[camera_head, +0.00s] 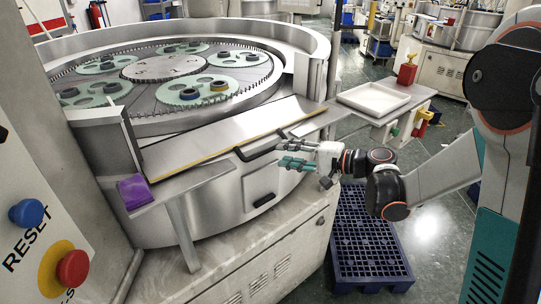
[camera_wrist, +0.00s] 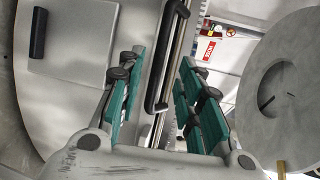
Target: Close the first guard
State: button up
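The guard (camera_head: 235,133) is a long steel panel with a yellow lower edge. It lies sloping outward at the front opening of the round lapping machine. Its black bar handle (camera_head: 262,151) sticks out along the front edge. My gripper (camera_head: 283,154) is at the right end of the handle, its teal fingers pointing left. In the wrist view my gripper (camera_wrist: 162,85) is open, and the handle (camera_wrist: 167,55) runs between the two teal finger pairs with gaps on both sides. Whether any finger touches it I cannot tell.
Geared carriers (camera_head: 212,90) with dark rings lie on the machine's plate. A purple cloth (camera_head: 134,192) is at the guard's left. Blue and red buttons (camera_head: 72,268) are at lower left. A tray table (camera_head: 373,99) stands at right; a blue pallet (camera_head: 365,245) is on the floor.

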aim_at(268, 152)
jog(key=b+x, duration=0.1)
jog(key=x, duration=0.5)
jog(key=shift+w+a, duration=0.1)
jog(key=shift+a, duration=0.05)
